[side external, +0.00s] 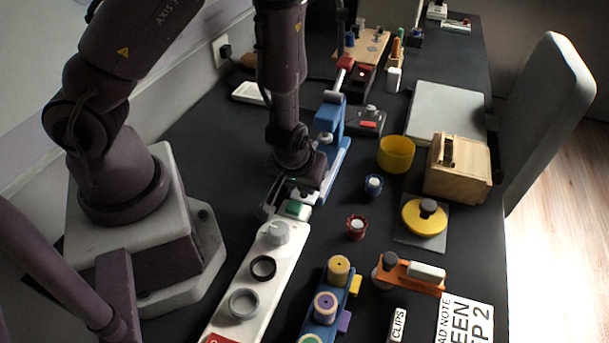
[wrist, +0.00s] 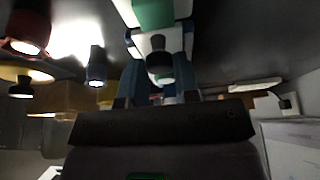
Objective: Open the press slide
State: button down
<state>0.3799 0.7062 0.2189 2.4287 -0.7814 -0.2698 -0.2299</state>
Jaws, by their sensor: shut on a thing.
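The blue press (side external: 330,118) stands on the desk with its lever up and a red grip on top. Its blue base runs toward my gripper (side external: 303,190). A white slide part with a green block (side external: 297,207) shows just in front of my gripper. In the wrist view, the green block (wrist: 153,12) is at the top, with a white part and a round dark knob (wrist: 159,66) below it and blue sides around. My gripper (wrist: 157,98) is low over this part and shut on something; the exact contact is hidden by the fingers.
A white panel (side external: 228,308) with a grey knob and rings lies in front. A red-based piece (side external: 357,228), a blue-based piece (side external: 373,185) and a yellow bowl (side external: 396,154) stand to the right. A wooden box (side external: 460,168) is beyond them.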

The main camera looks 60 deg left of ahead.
jog(key=c, duration=0.8)
grip_release()
jog(key=shift+c, duration=0.2)
jog(key=v, duration=0.7)
jog(key=shift+r, duration=0.25)
jog(key=s+d+m+g+h, duration=0.3)
jog(key=s+d+m+h, duration=0.15)
jog(key=d, duration=0.25)
notch_tip(320, 180, up, 8)
jog(key=s+d+m+g+h, duration=0.1)
jog(key=s+m, duration=0.1)
jog(key=m, duration=0.2)
jog(key=a+r+t+y, duration=0.2)
jog(key=a+r+t, duration=0.4)
jog(key=r, duration=0.9)
jog(key=s+a, duration=0.1)
jog(key=a, duration=0.2)
jog(key=shift+a+r, duration=0.15)
jog(key=shift+r, duration=0.1)
